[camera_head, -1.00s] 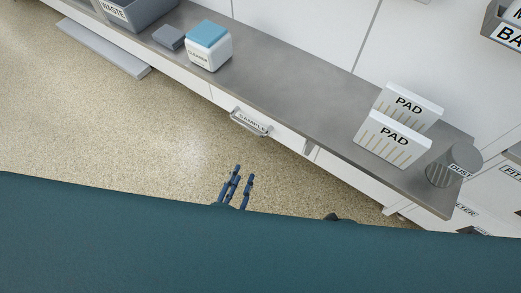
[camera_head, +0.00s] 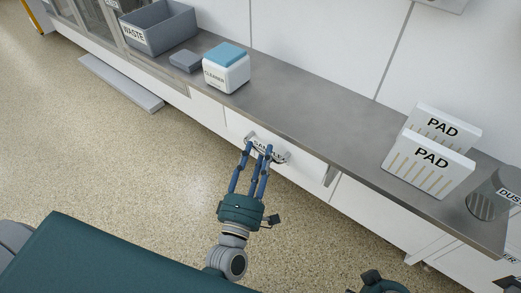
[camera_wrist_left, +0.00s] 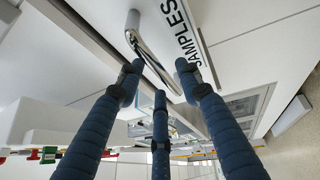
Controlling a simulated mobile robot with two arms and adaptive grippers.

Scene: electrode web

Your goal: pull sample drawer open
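The sample drawer (camera_head: 238,124) has a white front under the grey counter and looks shut. Its label and metal bar handle (camera_head: 284,157) are partly hidden behind my fingers. My left gripper (camera_head: 257,151) is open, its blue fingers reaching up to the handle. In the left wrist view, the shiny handle (camera_wrist_left: 150,52) runs between the spread fingertips (camera_wrist_left: 160,80) beside the "SAMPLES" label (camera_wrist_left: 184,35). I cannot tell whether any finger touches it. Part of my right gripper (camera_head: 380,283) shows at the bottom edge; its fingers are not clear.
The counter (camera_head: 310,112) holds a grey waste bin (camera_head: 165,35), a small grey block (camera_head: 186,61), a cleaner box (camera_head: 226,75), two pad boxes (camera_head: 425,168) and a dust container (camera_head: 487,203). The speckled floor (camera_head: 120,165) in front of the drawer is clear.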

